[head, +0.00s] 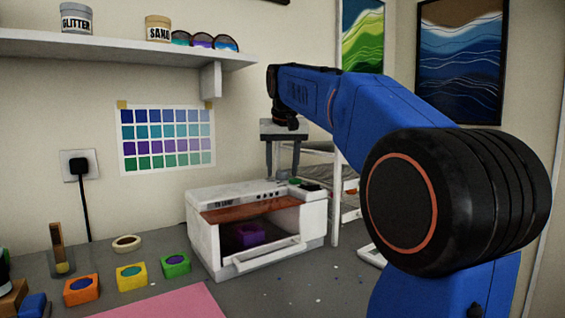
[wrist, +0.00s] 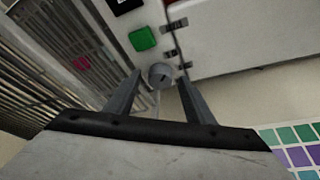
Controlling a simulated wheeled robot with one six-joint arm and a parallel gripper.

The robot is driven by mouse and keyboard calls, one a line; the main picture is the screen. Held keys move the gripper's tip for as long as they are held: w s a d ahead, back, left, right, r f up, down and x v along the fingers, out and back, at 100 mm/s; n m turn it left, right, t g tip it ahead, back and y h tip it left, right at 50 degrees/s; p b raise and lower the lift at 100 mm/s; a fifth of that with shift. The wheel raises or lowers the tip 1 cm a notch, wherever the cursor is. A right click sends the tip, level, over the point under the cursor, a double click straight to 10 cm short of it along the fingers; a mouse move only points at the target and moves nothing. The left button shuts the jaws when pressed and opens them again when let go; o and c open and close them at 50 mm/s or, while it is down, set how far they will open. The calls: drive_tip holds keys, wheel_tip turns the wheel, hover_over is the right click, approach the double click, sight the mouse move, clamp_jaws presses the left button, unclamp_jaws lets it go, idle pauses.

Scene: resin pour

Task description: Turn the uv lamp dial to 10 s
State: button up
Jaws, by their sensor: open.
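The UV lamp (head: 205,245) is a white box with an open front on the grey bench. In the wrist view its dial (wrist: 160,75) is a small grey round knob with a short dark mark; no setting can be read. A green button (wrist: 142,38) sits beside it. My gripper (wrist: 159,77) is open, with one finger on each side of the dial; I cannot tell whether they touch it. In the head view my gripper (head: 282,176) points down over the lamp's top right, and the dial is not clearly visible there.
A purple mould (head: 249,234) sits inside the lamp. Orange (head: 82,290), yellow (head: 131,276) and green (head: 175,265) moulds stand to the left, near a pink mat (head: 180,304). A shelf (head: 110,47) overhangs at upper left. A wire rack (head: 347,205) stands to the right.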

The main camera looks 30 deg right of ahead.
drive_tip(key=v, duration=1.7)
drive_tip(key=shift+s+a+r, duration=0.1)
drive_tip(key=shift+s+r, duration=0.05)
